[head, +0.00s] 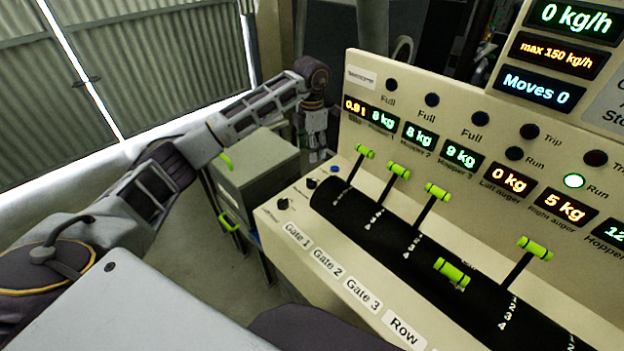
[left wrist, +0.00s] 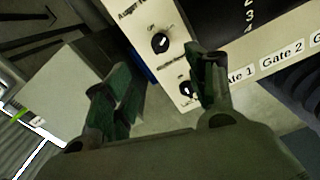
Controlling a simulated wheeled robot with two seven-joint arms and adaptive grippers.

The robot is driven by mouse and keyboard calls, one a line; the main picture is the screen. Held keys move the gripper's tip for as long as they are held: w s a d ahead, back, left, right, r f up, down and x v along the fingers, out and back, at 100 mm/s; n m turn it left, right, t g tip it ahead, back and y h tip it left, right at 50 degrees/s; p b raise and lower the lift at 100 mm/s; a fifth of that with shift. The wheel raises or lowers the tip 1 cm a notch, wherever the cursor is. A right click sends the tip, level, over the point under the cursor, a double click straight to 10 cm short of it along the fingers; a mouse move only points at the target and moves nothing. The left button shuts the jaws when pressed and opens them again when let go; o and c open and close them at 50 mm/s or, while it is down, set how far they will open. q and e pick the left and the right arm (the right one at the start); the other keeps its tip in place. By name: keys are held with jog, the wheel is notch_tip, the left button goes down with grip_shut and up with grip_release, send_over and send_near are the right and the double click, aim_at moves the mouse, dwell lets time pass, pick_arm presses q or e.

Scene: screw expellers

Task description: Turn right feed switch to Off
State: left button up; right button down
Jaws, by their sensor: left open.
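Two small black rotary switches sit on the cream panel's left end in the head view: one nearer the Gate 1 label (head: 283,203) and one farther back (head: 311,183). The left wrist view shows a switch at the top (left wrist: 160,42) with an "On" mark, and a lower switch (left wrist: 187,88) beside the right finger. The small labels are too blurred to tell which is the right feed switch. My left gripper (head: 318,157) is open and empty above the panel's back left corner; its two fingers also show in the wrist view (left wrist: 160,90). My right gripper is not in view.
Green-handled gate levers (head: 398,170) rise from a black curved cover right of the switches. A blue button (head: 334,169) lies behind them. A grey-green box (head: 255,170) stands left of the panel. An upright display panel (head: 410,132) borders the back.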

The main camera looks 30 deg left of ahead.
aim_at(312, 179)
pick_arm(q)
jog(key=shift+f, duration=0.15)
jog(key=shift+f+p, duration=1.1)
jog(key=shift+f, duration=5.7)
jog(key=c, duration=1.1)
jog(key=shift+o, duration=0.2)
